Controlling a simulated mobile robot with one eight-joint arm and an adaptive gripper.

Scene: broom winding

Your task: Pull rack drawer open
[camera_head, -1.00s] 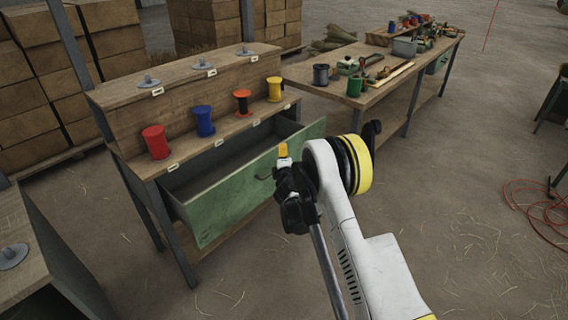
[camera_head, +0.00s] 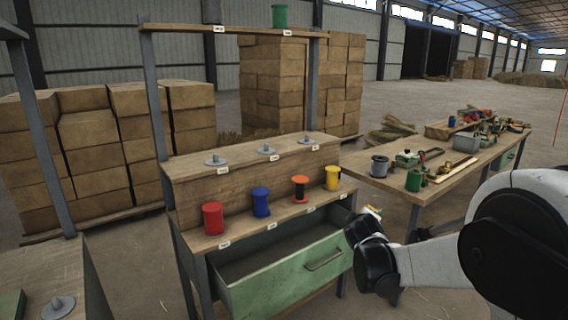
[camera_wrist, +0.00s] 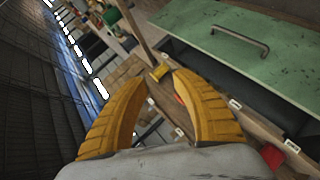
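The green rack drawer (camera_head: 290,279) is pulled out under the rack's wooden shelf, and its inside shows dark and empty-looking. Its metal handle (camera_head: 325,261) is on the front face. In the wrist view the green drawer front (camera_wrist: 275,60) and the handle (camera_wrist: 240,42) are at the upper right, beyond and to the right of the fingers. My gripper (camera_wrist: 160,80) has its two yellow fingers apart with nothing between them, clear of the handle. In the head view the gripper is mostly hidden behind my arm's dark wrist, to the right of the drawer.
Red (camera_head: 213,218), blue (camera_head: 261,202), orange-black (camera_head: 300,189) and yellow (camera_head: 332,178) spools stand on the rack's lower shelf. A green spool (camera_head: 279,16) is on the top shelf. A workbench (camera_head: 455,165) with tools stands at the right. Another bench (camera_head: 50,275) is at the left.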

